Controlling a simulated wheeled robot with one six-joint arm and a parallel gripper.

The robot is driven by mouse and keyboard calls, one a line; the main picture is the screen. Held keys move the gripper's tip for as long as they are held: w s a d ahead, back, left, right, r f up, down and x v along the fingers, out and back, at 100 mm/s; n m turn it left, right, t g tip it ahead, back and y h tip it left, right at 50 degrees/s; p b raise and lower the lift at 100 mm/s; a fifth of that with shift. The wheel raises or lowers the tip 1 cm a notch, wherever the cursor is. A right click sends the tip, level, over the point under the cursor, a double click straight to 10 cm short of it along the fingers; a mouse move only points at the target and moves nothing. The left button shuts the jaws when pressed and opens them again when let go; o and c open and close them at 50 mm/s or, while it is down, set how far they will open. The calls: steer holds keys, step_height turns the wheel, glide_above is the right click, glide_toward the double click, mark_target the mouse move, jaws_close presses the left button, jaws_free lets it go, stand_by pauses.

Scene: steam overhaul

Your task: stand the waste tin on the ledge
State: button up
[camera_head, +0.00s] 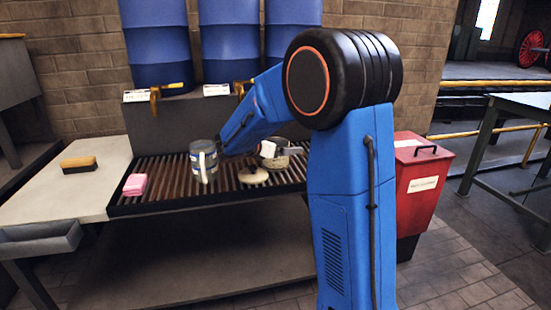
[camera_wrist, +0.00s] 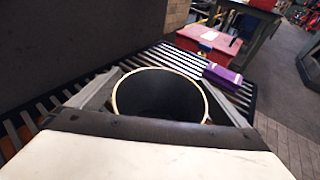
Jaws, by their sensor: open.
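An open round tin with a pale rim and dark inside (camera_wrist: 160,92) stands upright on the dark slatted rack (camera_wrist: 38,112) in the wrist view. My gripper (camera_wrist: 163,88) is open, with one finger on each side of the tin; I cannot tell whether they touch it. In the head view my gripper (camera_head: 268,149) is small beside the tin (camera_head: 283,161), which is partly hidden by my arm. A blue-grey can with a white front part (camera_head: 203,158) stands on the rack to the left. I cannot tell for certain which tin is the waste tin, or which surface is the ledge.
A round pale lid-like piece (camera_head: 253,176) and a pink block (camera_head: 135,185) lie on the rack. A purple block (camera_wrist: 222,77) lies past the tin. A brush (camera_head: 78,164) lies on the pale bench. Blue drums with taps stand behind; a red bin (camera_head: 418,185) stands right.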

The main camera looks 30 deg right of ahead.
steer(key=shift+c, duration=0.2)
steer(key=c, duration=1.3)
steer(key=shift+r, duration=0.1)
